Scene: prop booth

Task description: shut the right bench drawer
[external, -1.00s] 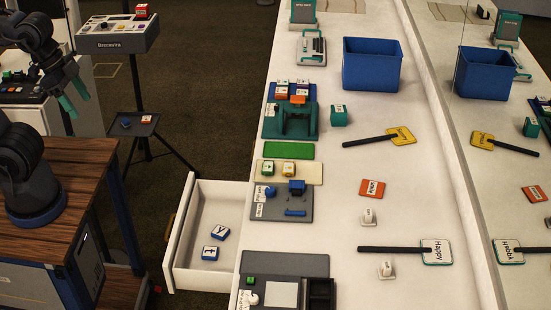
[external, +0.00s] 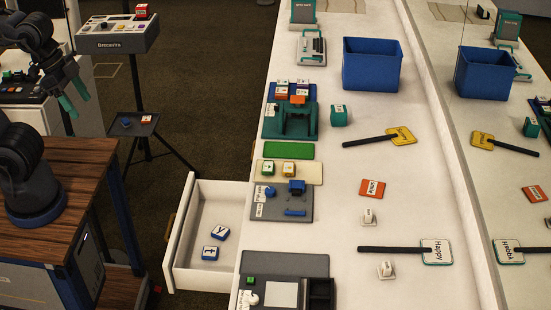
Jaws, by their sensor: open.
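The bench drawer (external: 185,238) is white and stands pulled out from the left side of the white bench (external: 350,200). My gripper (external: 74,100) is at the upper left, with teal fingers that are apart and empty. It is well away from the drawer, up and to the left of it.
A black tripod stand (external: 142,128) with a console (external: 117,36) is between my arm and the bench. Dark floor is open between my wooden-topped base and the drawer.

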